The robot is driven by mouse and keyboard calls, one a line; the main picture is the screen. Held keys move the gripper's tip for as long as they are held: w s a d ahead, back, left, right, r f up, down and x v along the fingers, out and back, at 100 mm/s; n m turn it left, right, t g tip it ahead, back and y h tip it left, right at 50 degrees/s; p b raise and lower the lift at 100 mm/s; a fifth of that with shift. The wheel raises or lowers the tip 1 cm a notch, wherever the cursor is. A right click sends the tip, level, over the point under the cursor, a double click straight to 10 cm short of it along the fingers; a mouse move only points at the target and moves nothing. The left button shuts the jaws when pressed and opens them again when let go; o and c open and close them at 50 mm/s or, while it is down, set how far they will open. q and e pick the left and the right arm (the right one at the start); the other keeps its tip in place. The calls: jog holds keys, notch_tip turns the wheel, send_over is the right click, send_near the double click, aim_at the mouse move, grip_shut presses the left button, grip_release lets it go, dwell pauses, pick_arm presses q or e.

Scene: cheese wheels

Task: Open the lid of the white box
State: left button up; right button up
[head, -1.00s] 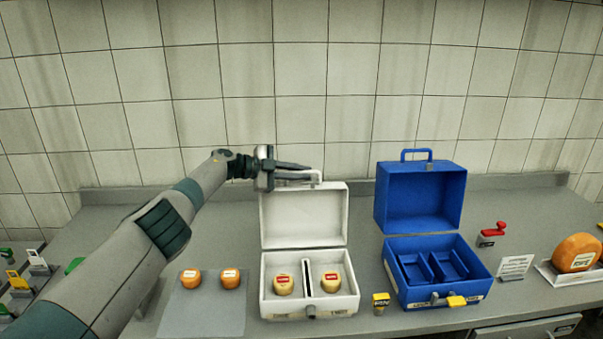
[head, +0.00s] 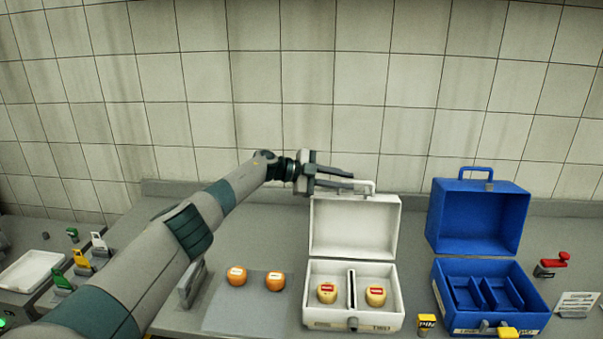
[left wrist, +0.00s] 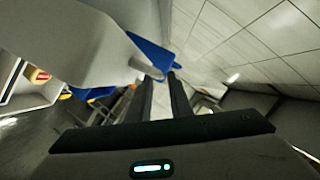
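The white box (head: 313,310) stands on the counter with its lid (head: 352,228) raised upright at the back. The lid has a handle (head: 372,187) on its top edge. Two pale cheeses with red labels (head: 327,292) (head: 376,296) sit inside, one on each side of a divider. My left gripper (head: 350,183) is at the upper left of the lid, by the handle. Its fingers are apart with nothing seen gripped between them. The left wrist view shows the parted fingers (left wrist: 162,92) close to the white lid (left wrist: 85,40). My right gripper is out of view.
A blue box (head: 440,300) with its lid up stands to the right. Two orange cheeses (head: 237,276) (head: 275,281) lie on a grey mat (head: 240,317) to the left. The tiled wall (head: 290,90) rises behind the counter.

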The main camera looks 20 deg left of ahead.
pick_arm(q)
jog(key=b+v, duration=0.4)
jog(key=v, duration=0.9)
jog(key=shift+s+r, duration=0.1)
jog(key=shift+a, duration=0.1)
